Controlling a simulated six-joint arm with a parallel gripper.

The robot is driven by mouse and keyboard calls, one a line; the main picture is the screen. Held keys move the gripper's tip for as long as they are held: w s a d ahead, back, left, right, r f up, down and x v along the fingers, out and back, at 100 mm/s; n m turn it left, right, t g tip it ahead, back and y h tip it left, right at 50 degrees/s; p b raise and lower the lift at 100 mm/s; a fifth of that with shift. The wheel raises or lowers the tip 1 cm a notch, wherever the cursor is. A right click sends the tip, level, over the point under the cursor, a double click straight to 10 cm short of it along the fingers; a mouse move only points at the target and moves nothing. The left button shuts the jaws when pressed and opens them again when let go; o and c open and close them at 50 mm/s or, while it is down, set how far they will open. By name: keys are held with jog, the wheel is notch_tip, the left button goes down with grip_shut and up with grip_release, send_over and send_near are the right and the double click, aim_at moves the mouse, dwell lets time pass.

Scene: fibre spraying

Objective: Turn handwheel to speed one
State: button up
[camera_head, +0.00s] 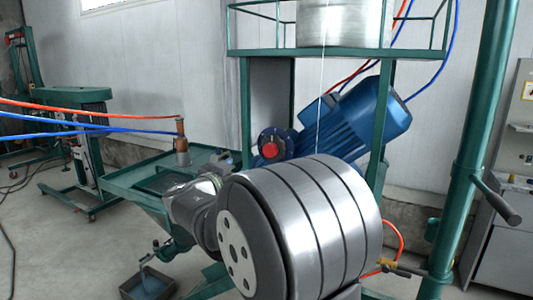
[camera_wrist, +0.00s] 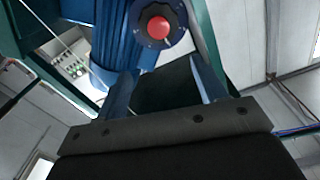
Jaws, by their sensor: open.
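The handwheel (camera_head: 271,148) is a dark round wheel with a red centre, on the near end of the blue motor unit (camera_head: 357,117). In the wrist view the handwheel (camera_wrist: 158,24) is at the top, with its red knob facing the camera. My gripper (camera_wrist: 160,68) points up toward the wheel in the wrist view. Its two bluish fingers are spread, with nothing between them. The wheel appears beyond the fingertips, and I see no contact. In the head view the gripper is mostly hidden behind my arm. I cannot read any speed marks.
A green frame (camera_head: 384,150) stands around the motor and carries a silver drum (camera_head: 338,22). A green tray table (camera_head: 125,182) with a brown-topped fitting (camera_head: 182,142) lies to the left. A thick green post (camera_head: 478,150) stands at the right. Red and blue hoses cross at left.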

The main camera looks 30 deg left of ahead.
aim_at(269, 150)
jog(key=w, duration=1.6)
jog(key=shift+w+d, duration=0.1)
jog(key=shift+w, duration=0.2)
jog(key=shift+c, duration=0.2)
jog(key=c, duration=0.9)
